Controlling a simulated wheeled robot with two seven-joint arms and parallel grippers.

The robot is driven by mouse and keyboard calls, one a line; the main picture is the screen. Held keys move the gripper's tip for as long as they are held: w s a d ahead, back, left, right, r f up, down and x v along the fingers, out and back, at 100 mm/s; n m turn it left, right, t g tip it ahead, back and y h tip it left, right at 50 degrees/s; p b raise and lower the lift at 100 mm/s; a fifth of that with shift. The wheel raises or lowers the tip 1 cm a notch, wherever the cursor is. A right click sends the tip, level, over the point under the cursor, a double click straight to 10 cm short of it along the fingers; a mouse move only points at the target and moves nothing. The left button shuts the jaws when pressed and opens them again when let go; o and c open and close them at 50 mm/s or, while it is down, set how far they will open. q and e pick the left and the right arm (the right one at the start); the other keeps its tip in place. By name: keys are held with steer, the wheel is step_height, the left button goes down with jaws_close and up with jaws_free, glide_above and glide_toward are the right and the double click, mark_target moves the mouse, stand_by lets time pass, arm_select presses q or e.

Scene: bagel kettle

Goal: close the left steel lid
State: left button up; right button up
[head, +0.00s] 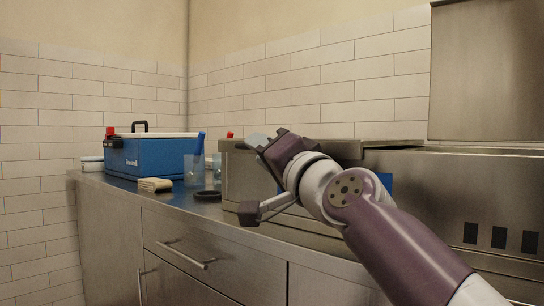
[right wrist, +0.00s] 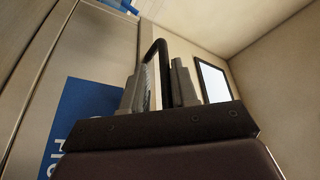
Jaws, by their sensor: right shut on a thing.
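A steel kettle box (head: 238,178) stands on the counter behind my right arm. A flat steel lid (head: 365,151) shows along its top and looks level; whether it is fully seated I cannot tell. My right gripper (head: 262,141) is at the box's upper left front. In the right wrist view its two fingers (right wrist: 157,88) are shut on a black curved handle (right wrist: 157,47). A steel wall with a blue label (right wrist: 85,118) is beside them. My arm hides much of the box front. My left gripper is not in view.
A second steel unit (head: 490,185) stands to the right, with an upright steel panel (head: 487,70) behind it. On the left of the counter are a blue box (head: 150,158), a brush-like block (head: 154,184), clear cups (head: 194,168) and a black ring (head: 207,196).

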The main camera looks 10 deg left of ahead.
steer(key=b+v, duration=0.4)
steer(key=v, duration=0.8)
steer(key=shift+s+d, duration=0.15)
steer(key=shift+s, duration=0.05)
steer(key=shift+f, duration=0.2)
